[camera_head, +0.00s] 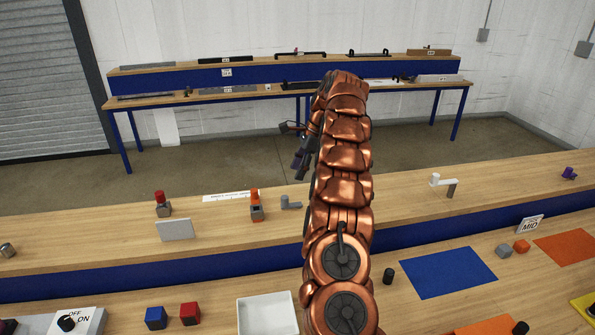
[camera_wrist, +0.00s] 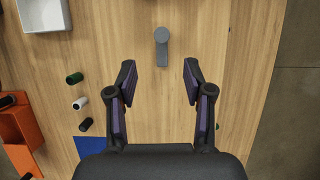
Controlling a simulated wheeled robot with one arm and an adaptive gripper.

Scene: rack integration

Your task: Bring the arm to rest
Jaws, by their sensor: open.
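My arm is copper-coloured and rises upright through the middle of the head view, bending over at its top. My gripper (camera_head: 302,150) hangs on the left side of the arm there, partly hidden by it. In the wrist view my gripper (camera_wrist: 161,80) is open, with two dark fingers with purple pads apart and nothing between them. A grey lever-like part (camera_wrist: 161,38) lies on the wood beyond the fingertips, apart from them.
A wooden bench (camera_head: 120,232) with a raised shelf holds a white tray (camera_head: 266,314), a blue mat (camera_head: 448,272), blocks (camera_head: 190,313) and a switch box (camera_head: 75,322). A second bench (camera_head: 215,94) stands against the back wall. Floor (camera_head: 200,150) between them is clear.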

